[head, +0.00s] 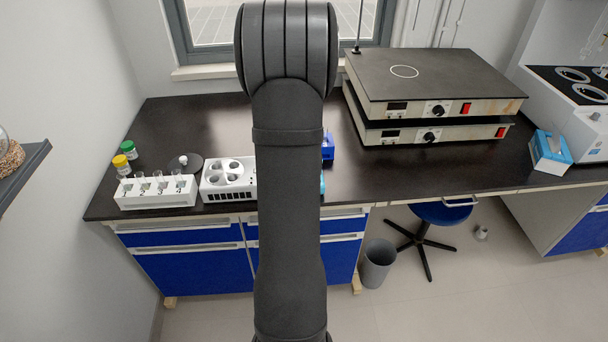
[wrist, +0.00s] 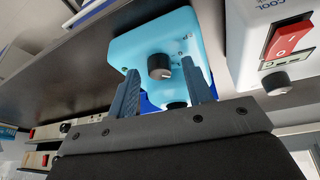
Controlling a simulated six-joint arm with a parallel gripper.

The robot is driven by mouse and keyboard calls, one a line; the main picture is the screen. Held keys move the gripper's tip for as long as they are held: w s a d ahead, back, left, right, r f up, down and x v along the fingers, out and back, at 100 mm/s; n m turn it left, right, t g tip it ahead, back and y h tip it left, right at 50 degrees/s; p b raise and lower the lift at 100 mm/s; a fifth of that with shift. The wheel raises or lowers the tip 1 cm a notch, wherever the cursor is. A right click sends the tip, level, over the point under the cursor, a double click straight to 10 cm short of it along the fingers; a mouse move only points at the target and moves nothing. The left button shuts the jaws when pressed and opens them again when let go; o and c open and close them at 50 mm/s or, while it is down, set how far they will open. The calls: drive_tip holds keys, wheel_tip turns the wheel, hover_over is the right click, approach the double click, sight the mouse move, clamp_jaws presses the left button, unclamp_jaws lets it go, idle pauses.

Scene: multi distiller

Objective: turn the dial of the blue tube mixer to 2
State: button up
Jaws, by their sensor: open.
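The light blue tube mixer (wrist: 130,48) is in the upper middle of the wrist view. Its round black dial (wrist: 158,66) has a pale pointer mark, and the numbers around it are too small to read. My gripper (wrist: 161,72) is open, with one finger on each side of the dial in the picture. I cannot tell whether either finger touches it. A second dark knob (wrist: 175,104) shows lower, between the fingers. In the head view my arm hides nearly all of the mixer; a light blue sliver (head: 322,184) shows at the arm's right edge.
A white device (wrist: 250,50) with a red switch (wrist: 288,38) stands close to the right of the mixer in the wrist view. In the head view, a white tube rack (head: 155,198) is at left and stacked hotplates (head: 430,85) at back right. The black bench (head: 375,172) has free room.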

drive_tip(key=shift+f, duration=0.1)
drive_tip(key=c, duration=1)
drive_tip(key=shift+w+a+m+g+h, duration=0.15)
drive_tip(key=shift+m+h, duration=0.15)
drive_tip(key=shift+m, duration=0.55)
drive_tip(key=shift+s+m+g+h, duration=0.15)
drive_tip(key=shift+m+h, duration=0.15)
drive_tip(key=shift+m, duration=0.55)
drive_tip(key=shift+w+m+g+h, duration=0.15)
drive_tip(key=shift+m+g+h, duration=0.4)
drive_tip(key=shift+m, duration=1.25)
